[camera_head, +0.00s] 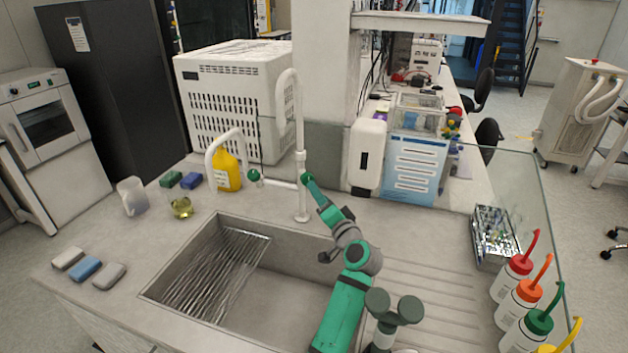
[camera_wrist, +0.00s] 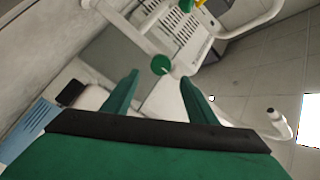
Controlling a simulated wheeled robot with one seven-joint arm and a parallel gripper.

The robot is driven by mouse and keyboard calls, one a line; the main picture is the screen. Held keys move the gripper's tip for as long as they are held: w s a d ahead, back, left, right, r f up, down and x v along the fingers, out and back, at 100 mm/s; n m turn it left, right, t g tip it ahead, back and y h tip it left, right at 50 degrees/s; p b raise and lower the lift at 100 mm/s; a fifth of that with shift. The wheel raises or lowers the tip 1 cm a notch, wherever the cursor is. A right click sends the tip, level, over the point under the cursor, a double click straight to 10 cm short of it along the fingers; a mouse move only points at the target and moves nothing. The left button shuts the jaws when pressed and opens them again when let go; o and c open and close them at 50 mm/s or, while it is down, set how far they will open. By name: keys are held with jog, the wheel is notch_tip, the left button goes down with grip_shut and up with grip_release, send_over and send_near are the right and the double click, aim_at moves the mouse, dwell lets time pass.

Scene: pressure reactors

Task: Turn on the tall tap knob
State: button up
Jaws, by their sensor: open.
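The white tall tap (camera_head: 298,130) rises behind the sink, and it carries a green round knob low on its post. In the wrist view this green knob (camera_wrist: 160,65) shows between and just past my green fingertips. My gripper (camera_head: 313,189) reaches up to the post from the front right, with its fingers apart and nothing between them that I can see held. It also shows in the wrist view (camera_wrist: 158,80). In the head view the fingers largely cover this knob. A second green knob (camera_head: 255,175) sits to the left, beside the shorter tap (camera_head: 222,137).
The sink (camera_head: 170,289) lies below my arm. Squeeze bottles (camera_head: 523,302) and a metal tray (camera_head: 490,262) stand at the right.

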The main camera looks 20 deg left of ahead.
aim_at(308, 179)
jog(key=x, duration=1)
jog(key=shift+a, duration=0.15)
jog(key=c, duration=1.1)
